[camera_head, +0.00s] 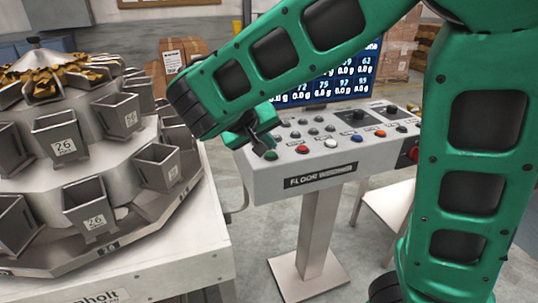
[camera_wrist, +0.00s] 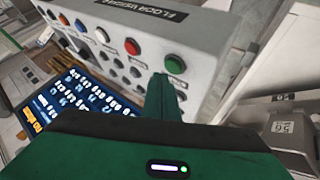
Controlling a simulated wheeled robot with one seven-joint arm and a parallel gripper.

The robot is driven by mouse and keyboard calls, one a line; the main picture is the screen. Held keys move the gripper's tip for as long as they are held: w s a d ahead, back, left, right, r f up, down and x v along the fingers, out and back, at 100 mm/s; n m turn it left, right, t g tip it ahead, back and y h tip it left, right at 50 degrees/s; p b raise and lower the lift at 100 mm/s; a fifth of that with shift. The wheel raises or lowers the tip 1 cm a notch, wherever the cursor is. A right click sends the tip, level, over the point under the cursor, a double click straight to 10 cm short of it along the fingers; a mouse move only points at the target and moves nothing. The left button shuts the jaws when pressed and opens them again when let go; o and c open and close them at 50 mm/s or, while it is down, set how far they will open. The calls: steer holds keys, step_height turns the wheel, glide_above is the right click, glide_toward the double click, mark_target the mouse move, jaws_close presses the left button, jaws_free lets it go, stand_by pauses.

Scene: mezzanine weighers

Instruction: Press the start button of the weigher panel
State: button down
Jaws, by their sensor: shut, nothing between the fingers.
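The weigher panel (camera_head: 320,165) is a grey sloped console on a post, its front plate reading roughly "FLOOR WEIGHER". A green button (camera_head: 271,155) sits at the left end of its front row; it also shows in the wrist view (camera_wrist: 174,63). The labels beside the buttons are too small to read. My gripper (camera_head: 266,148) is shut and empty, its fingertips right beside the green button. In the wrist view the fingertips (camera_wrist: 160,80) point just short of that button, which looks unpressed. I cannot tell whether they touch it.
Red (camera_head: 302,149), white (camera_head: 330,144), blue (camera_head: 355,138) and orange buttons continue the row. Small dark buttons and a lit screen (camera_head: 345,82) stand behind. A multihead weigher with steel hoppers (camera_head: 60,140) stands close on the left.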

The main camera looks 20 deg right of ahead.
mark_target(270, 156)
steer(key=shift+r, duration=2.55)
steer(key=shift+d, duration=0.1)
steer(key=s+d+f+m+g+y, duration=0.1)
steer(key=s+d+f+m+g, duration=0.15)
steer(key=s+d, duration=0.45)
steer(key=s+d+f+m+g+y, duration=0.15)
steer(key=s+d+f, duration=0.3)
steer(key=d, duration=0.55)
steer(key=s+f+m+g+y, duration=0.1)
steer(key=s+f+y, duration=0.1)
steer(key=s, duration=0.7)
steer(key=s+f+g+y, duration=0.1)
steer(key=s+f+y, duration=0.1)
steer(key=s, duration=0.8)
steer(key=shift+d+f+m, duration=0.25)
steer(key=shift+d+m, duration=0.15)
steer(key=shift+d, duration=0.05)
steer(key=shift+y, duration=0.25)
